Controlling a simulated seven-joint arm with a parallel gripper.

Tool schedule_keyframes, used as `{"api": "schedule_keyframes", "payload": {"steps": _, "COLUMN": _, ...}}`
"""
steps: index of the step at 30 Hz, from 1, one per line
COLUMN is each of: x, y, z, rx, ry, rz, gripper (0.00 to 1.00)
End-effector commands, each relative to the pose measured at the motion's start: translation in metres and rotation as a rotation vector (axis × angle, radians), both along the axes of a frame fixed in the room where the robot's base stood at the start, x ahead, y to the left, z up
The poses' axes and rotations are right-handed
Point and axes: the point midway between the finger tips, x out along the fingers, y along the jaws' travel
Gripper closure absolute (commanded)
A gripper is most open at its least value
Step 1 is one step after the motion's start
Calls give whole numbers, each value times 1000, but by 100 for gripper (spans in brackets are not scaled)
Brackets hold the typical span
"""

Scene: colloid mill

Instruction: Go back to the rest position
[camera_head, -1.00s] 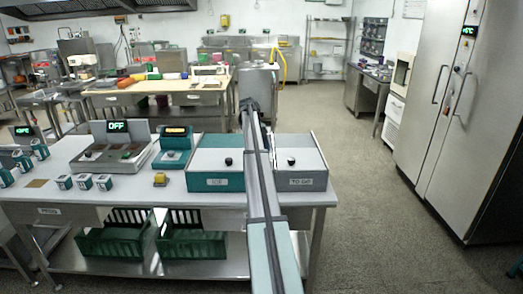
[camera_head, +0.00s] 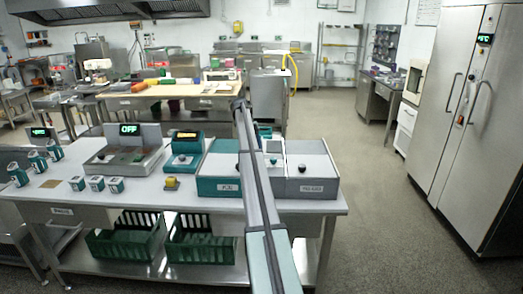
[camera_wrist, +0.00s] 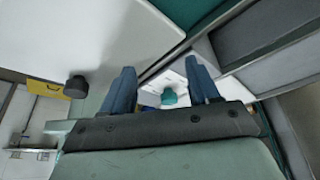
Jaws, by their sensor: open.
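My gripper (camera_wrist: 163,86) is open in the wrist view, with its two dark blue fingers apart and no object clasped between them. Beyond the fingers, a small teal round object (camera_wrist: 169,97) shows on a white surface. In the head view my arm reaches from the bottom middle up over the table; its gripper end cannot be made out there. The arm passes between a teal box (camera_head: 218,187) and a grey box (camera_head: 312,188), both with black knobs, and hides part of them.
The steel table (camera_head: 150,197) carries an OFF display unit (camera_head: 130,145), a teal display device (camera_head: 186,152), small teal-white boxes and a yellow item (camera_head: 171,183). Green crates (camera_head: 125,240) stand below. A tall steel fridge (camera_head: 460,120) is at right. The floor between is clear.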

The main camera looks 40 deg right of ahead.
Motion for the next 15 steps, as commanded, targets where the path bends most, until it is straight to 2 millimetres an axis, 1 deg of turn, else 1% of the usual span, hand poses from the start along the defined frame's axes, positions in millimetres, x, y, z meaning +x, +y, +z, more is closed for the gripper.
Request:
{"api": "schedule_keyframes", "payload": {"steps": 1, "x": 7, "y": 0, "z": 0, "rx": 0, "ry": 0, "rz": 1, "gripper": 40}}
{"api": "schedule_keyframes", "payload": {"steps": 4, "x": 11, "y": 1, "z": 0, "rx": 0, "ry": 0, "rz": 1, "gripper": 40}}
{"api": "schedule_keyframes", "payload": {"steps": 15, "x": 12, "y": 2, "z": 0, "rx": 0, "ry": 0, "rz": 1, "gripper": 40}}
